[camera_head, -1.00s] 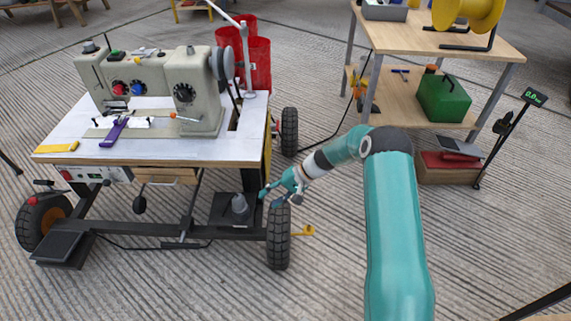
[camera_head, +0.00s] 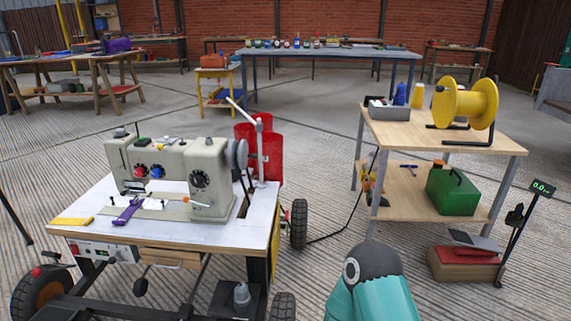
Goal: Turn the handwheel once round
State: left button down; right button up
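The handwheel (camera_head: 237,153) is a grey round wheel on the right end of the beige sewing machine (camera_head: 205,170). It is seen partly edge-on. The machine stands on a white-topped wheeled table (camera_head: 110,222) at the left. Only a teal and dark link of my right arm shows, at the bottom right of the middle, apart from the handwheel. My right gripper is outside the picture. My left arm and gripper are not in view.
A red bin (camera_head: 268,155) and a pale upright post stand close behind the handwheel. A wooden shelf table (camera_head: 400,133) with a yellow spool (camera_head: 465,104) is at the right. A cable runs over the floor between them. Open concrete floor lies in the middle.

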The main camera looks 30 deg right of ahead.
aim_at(243, 155)
jog(key=z, duration=0.7)
jog(key=k, duration=0.9)
jog(key=z, duration=1)
jog(key=i, duration=1.25)
jog(key=u, duration=1.15)
jog(key=i, duration=0.8)
jog(key=u, duration=0.6)
